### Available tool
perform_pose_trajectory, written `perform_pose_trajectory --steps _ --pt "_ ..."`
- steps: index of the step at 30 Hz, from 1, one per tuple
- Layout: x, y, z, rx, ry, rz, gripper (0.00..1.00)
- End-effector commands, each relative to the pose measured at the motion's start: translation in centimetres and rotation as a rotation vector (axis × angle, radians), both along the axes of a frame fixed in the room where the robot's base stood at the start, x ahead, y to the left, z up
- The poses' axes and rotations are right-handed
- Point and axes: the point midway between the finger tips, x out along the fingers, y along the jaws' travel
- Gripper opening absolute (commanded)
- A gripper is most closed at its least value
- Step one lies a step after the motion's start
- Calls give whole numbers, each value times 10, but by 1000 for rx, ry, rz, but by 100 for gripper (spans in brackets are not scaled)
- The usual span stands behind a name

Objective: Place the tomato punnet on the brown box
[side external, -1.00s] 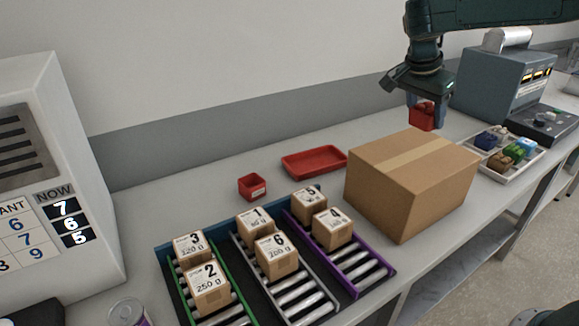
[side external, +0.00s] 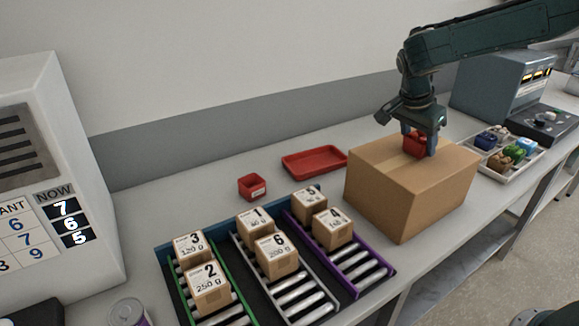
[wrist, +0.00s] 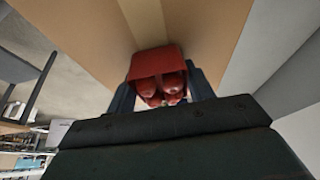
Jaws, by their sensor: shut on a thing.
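The tomato punnet (side external: 415,145) is a small red tub. In the wrist view the punnet (wrist: 155,64) shows several red tomatoes inside. My gripper (side external: 420,147) is shut on it, with a finger on each side. The brown box (side external: 390,185) is a large closed carton with a tape strip along its top. The punnet is over the top of the box, toward its back. I cannot tell whether its base touches the box top. In the wrist view the box top (wrist: 95,35) fills the area beyond the punnet.
A similar small red tub (side external: 252,187) and a red tray (side external: 314,161) lie left of the box. Numbered small cartons sit on roller lanes (side external: 290,290) at the front. A tray of coloured items (side external: 508,172) and a grey machine (side external: 490,88) stand to the right.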

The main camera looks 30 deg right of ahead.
Motion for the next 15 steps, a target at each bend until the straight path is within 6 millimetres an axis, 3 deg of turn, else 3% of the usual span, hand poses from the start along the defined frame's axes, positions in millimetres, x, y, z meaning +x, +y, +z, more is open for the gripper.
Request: perform_pose_trajectory --steps 11,12,15 --pt "0 0 -3 0 1 1 29" --pt "0 0 -3 0 1 1 56" --pt "0 0 -3 0 1 1 74"
